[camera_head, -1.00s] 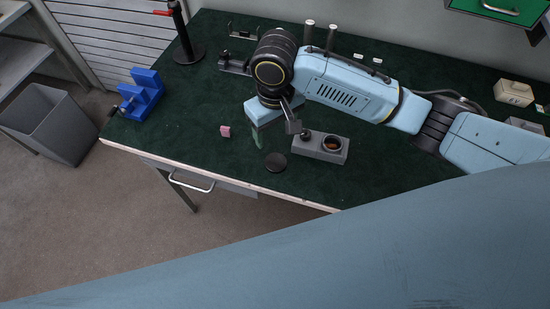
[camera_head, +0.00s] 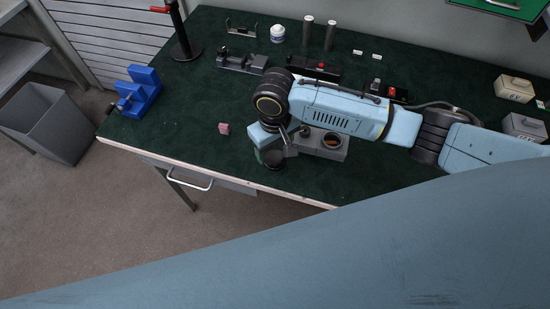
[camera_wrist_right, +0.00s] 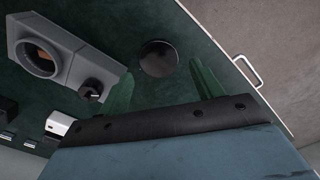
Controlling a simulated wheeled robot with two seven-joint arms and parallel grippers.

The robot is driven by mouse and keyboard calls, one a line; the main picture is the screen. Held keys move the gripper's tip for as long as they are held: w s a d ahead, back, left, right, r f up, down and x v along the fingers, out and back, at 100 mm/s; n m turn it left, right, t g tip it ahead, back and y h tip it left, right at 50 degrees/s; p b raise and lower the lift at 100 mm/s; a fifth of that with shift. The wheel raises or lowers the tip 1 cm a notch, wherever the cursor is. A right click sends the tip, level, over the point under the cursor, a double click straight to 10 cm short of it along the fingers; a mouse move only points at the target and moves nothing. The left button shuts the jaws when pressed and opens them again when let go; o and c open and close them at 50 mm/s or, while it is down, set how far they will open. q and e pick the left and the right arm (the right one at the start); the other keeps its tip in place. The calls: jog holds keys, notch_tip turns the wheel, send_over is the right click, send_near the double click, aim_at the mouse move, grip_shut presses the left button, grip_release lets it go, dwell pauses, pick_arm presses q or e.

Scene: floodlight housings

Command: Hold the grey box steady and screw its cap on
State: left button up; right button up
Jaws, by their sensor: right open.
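The grey box (camera_head: 335,153) sits on the green bench top, partly hidden by my right arm. It also shows in the right wrist view (camera_wrist_right: 70,68), with a round opening at one end and a black knob at the other. The cap, a dark round disc (camera_head: 274,160), lies on the bench left of the box. In the right wrist view the cap (camera_wrist_right: 158,58) shows between and slightly beyond the green fingertips. My right gripper (camera_head: 268,155) is open over the cap, with nothing held; it also shows in the wrist view (camera_wrist_right: 162,74). My left gripper is out of view.
A pink block (camera_head: 224,128) lies left of the gripper. A blue vise-like fixture (camera_head: 140,90) stands at the bench's left end. Black fixtures (camera_head: 243,62), upright cylinders (camera_head: 307,30) and a white jar (camera_head: 278,33) stand at the back. The bench's front edge is close to the cap.

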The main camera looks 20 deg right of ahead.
aim_at(276, 161)
notch_tip(276, 161, down, 4)
jog(key=shift+s+d+f, duration=0.1)
jog(key=shift+d+f, duration=0.05)
jog(key=shift+f, duration=0.1)
jog(key=c, duration=0.7)
jog(key=shift+r, duration=0.1)
jog(key=shift+c, duration=0.2)
notch_tip(276, 161, up, 10)
jog(key=shift+p, duration=0.4)
